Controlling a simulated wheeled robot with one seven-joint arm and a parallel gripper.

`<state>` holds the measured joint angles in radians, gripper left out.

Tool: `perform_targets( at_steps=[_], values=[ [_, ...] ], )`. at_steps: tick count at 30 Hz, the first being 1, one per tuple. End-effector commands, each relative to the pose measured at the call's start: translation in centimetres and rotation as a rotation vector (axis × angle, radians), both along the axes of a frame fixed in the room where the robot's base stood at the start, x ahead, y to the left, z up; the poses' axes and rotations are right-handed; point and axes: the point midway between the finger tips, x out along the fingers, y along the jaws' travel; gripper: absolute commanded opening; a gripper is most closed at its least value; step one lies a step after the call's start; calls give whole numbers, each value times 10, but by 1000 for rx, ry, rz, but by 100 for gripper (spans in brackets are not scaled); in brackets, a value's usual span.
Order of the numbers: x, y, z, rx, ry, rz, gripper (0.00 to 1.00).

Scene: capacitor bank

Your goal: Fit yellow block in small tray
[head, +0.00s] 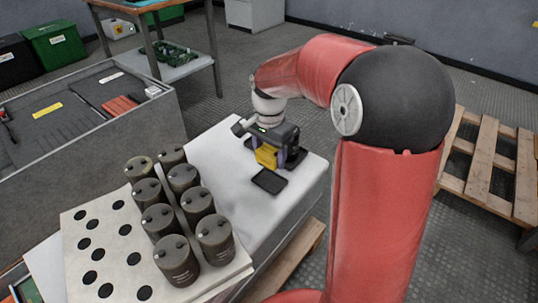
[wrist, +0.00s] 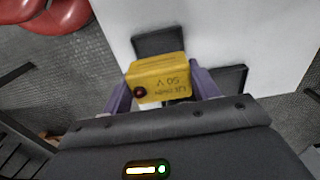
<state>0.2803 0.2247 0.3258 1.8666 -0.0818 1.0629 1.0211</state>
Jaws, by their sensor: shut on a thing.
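The yellow block (head: 266,157) is held between the purple fingers of my gripper (head: 275,160), over the white table top. In the wrist view the block (wrist: 157,75) shows printed text and a dark round spot, with a finger on each side. A small dark tray (head: 269,181) lies flat and empty on the table, just in front of the gripper. In the wrist view the tray (wrist: 152,43) shows beyond the block, which hides part of it. A second dark tray (wrist: 236,76) lies partly hidden behind the right finger. The block's height above the table is hard to tell.
Several dark cylindrical capacitors (head: 182,178) stand on a pale board (head: 75,222) with black round spots, left of the trays. The white table top (head: 215,152) is clear between them.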

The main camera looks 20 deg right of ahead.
Motion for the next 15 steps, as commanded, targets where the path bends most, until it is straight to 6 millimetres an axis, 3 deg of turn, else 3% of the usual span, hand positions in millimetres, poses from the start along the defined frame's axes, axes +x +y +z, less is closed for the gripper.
perform_targets(
  at_steps=[15],
  values=[
    [0, 0, -39, -1, 1, 1, 29]
  ],
)
